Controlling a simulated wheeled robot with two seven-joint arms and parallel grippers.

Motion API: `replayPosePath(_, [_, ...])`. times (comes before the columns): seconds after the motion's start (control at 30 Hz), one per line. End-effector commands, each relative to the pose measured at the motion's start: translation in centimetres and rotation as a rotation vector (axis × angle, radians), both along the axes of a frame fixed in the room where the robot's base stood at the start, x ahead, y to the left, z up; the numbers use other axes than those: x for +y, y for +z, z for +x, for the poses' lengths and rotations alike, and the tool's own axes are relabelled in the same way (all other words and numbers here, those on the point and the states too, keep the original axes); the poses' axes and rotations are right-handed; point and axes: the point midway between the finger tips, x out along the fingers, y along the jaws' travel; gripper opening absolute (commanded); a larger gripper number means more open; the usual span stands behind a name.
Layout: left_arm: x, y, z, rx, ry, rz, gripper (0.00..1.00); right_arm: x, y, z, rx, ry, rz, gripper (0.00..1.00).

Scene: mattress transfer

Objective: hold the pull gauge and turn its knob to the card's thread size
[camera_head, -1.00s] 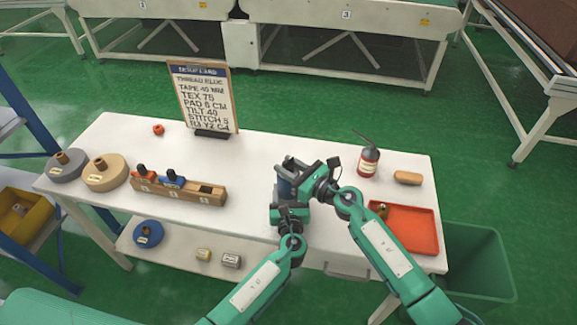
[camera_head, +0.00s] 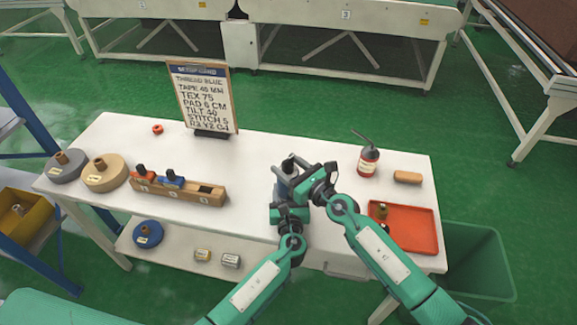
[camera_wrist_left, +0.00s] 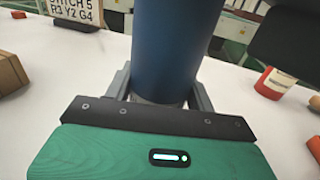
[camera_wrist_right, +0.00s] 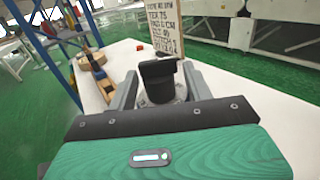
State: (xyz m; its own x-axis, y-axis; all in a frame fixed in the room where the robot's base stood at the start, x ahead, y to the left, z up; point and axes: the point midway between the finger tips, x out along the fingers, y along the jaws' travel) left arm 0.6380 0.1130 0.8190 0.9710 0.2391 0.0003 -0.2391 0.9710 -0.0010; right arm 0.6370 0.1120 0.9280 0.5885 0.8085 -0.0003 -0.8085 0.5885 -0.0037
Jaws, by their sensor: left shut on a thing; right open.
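The pull gauge (camera_head: 284,188) stands upright over the white table, a dark blue cylinder that also fills the middle of the left wrist view (camera_wrist_left: 172,50). My left gripper (camera_head: 288,208) is shut on its body, low down. A black knob (camera_wrist_right: 158,78) tops the gauge above a pale dial whose marks I cannot read. My right gripper (camera_wrist_right: 162,88) is open, its fingers on either side of the knob; I cannot tell whether they touch it. The card (camera_head: 205,98) stands upright at the back of the table and reads "TEX 75" among other lines.
On the right are a red oil can (camera_head: 368,161), a tan block (camera_head: 407,177) and an orange tray (camera_head: 412,225). The table between block and gauge is clear.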

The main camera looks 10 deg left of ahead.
Motion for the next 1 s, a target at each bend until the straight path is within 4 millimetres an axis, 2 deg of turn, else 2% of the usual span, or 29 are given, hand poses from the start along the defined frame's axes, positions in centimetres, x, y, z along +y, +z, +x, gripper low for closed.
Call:
replayPosePath(0.13, [0.0,0.1,0.0,-0.002,0.0,0.0,0.12,-0.2,0.0,-0.2,0.001,0.001,0.001,0.51])
replayPosePath(0.27, [0.0,0.1,0.0,-0.002,0.0,0.0,0.12,-1.4,-0.1,-1.0,0.0,0.0,-0.001,0.51])
replayPosePath(0.5, [0.0,0.1,0.0,-0.002,0.0,0.0,0.12,-5.5,-0.1,-4.0,0.002,-0.001,-0.001,0.51])
replayPosePath(0.7, [0.0,0.1,0.0,-0.002,0.0,0.0,0.12,-8.3,-0.1,-5.9,0.0,-0.001,-0.001,0.51])
replayPosePath(1.0, [0.0,0.1,0.0,-0.002,0.0,0.0,0.12,-9.7,0.0,-7.0,0.001,0.0,-0.001,0.51])
